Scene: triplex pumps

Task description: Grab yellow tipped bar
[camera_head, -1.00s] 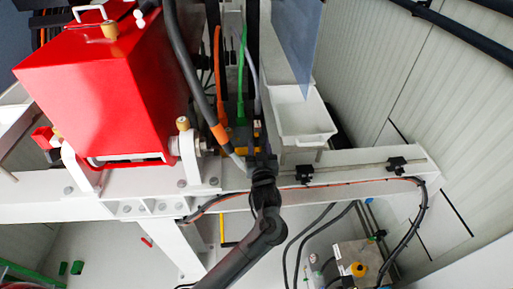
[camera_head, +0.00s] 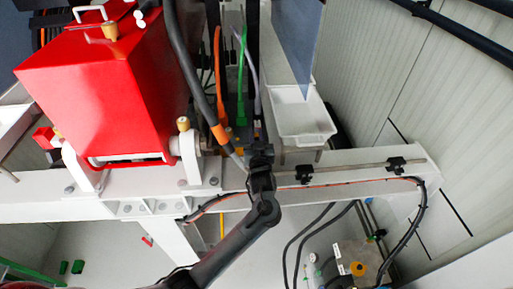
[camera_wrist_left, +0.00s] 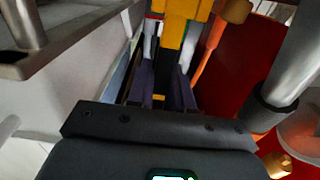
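My left gripper (camera_head: 261,148) is above the white beam, to the right of the red box, and seen mostly from behind in the head view. In the left wrist view its two dark fingers (camera_wrist_left: 161,90) are apart with a gap between them. A yellow-orange block (camera_wrist_left: 175,40) lies just beyond the fingertips, and a small yellow patch (camera_wrist_left: 158,98) shows between the fingers. I cannot tell whether either belongs to the yellow tipped bar. The bar is not clearly recognisable in the head view. My right gripper is not in view.
The red box (camera_head: 100,95) stands left of the gripper. A white tray (camera_head: 302,122) is close on its right. A thick dark hose (camera_head: 185,65) and orange and green cables run beside the gripper. The white beam (camera_head: 340,188) carries a rod with black clamps.

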